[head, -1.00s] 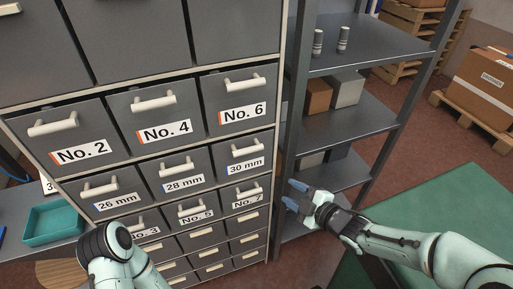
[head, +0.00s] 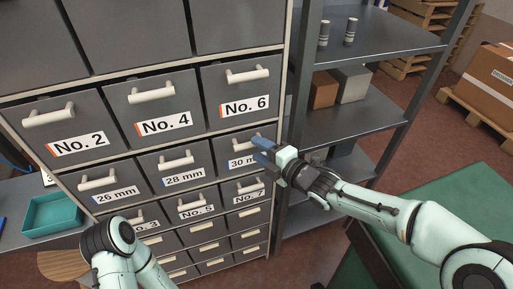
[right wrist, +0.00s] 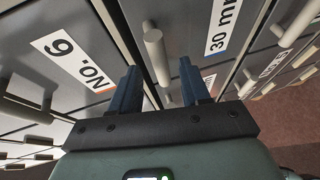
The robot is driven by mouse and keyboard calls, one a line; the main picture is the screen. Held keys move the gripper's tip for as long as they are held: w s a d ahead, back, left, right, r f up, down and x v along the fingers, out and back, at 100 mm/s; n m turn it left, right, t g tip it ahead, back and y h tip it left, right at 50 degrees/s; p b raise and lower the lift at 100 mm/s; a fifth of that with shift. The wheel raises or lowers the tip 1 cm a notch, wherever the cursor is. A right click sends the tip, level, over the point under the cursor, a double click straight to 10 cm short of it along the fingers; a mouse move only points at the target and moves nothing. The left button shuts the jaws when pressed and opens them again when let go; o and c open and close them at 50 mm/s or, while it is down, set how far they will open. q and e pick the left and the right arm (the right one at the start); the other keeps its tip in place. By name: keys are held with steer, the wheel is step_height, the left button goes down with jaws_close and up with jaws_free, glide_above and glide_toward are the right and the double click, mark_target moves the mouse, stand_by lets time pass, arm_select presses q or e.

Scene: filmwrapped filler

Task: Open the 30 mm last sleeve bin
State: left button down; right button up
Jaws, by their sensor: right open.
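The 30 mm bin (head: 222,152) is a grey drawer front in the cabinet, flush with its neighbours. Its label is partly covered by my right gripper (head: 257,147) in the head view. Its pale bar handle (right wrist: 157,56) shows in the right wrist view, with the 30 mm label beside it. My right gripper (right wrist: 160,82) is open, its two blue fingers on either side of the handle's near end. Contact cannot be told. My left arm shows at the bottom left of the head view, but its gripper is out of view.
The No. 6 bin (head: 224,88) is directly above and the No. 7 bin (head: 228,191) below. The 28 mm bin (head: 165,166) is to the left. A metal shelf unit (head: 385,108) stands close on the right. A teal tray (head: 50,216) sits at the left.

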steer(key=shift+x, duration=1)
